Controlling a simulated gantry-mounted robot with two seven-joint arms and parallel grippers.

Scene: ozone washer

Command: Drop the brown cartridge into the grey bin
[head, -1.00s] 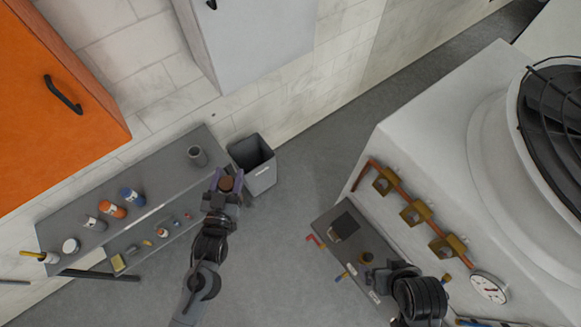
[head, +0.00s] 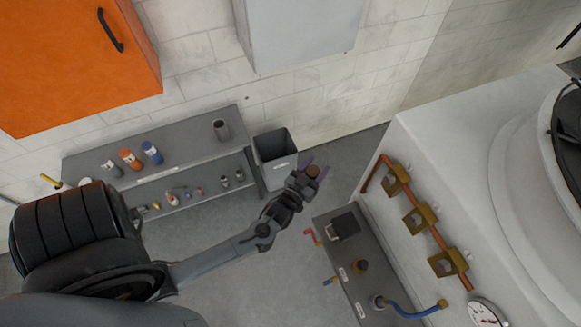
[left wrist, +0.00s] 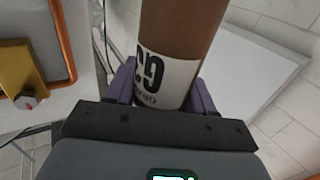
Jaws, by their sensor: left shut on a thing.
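My left gripper (head: 310,172) has purple fingers and is shut on the brown cartridge (head: 313,171). In the left wrist view the brown cartridge (left wrist: 178,35), with a white label, stands between the fingers of my left gripper (left wrist: 163,88). The grey bin (head: 279,178) stands on the floor against the tiled wall, its dark open top visible. In the head view the gripper and cartridge are just right of the bin, not over its opening. I cannot clearly make out the bin in the left wrist view. My right gripper is not in view.
A grey shelf unit (head: 190,150) left of the bin holds several cans and small items. A dark grey bench (head: 355,285) with a blue hose (head: 415,313) stands at lower right, beside a white machine (head: 430,160) with copper pipe and brass fittings. Open floor lies between.

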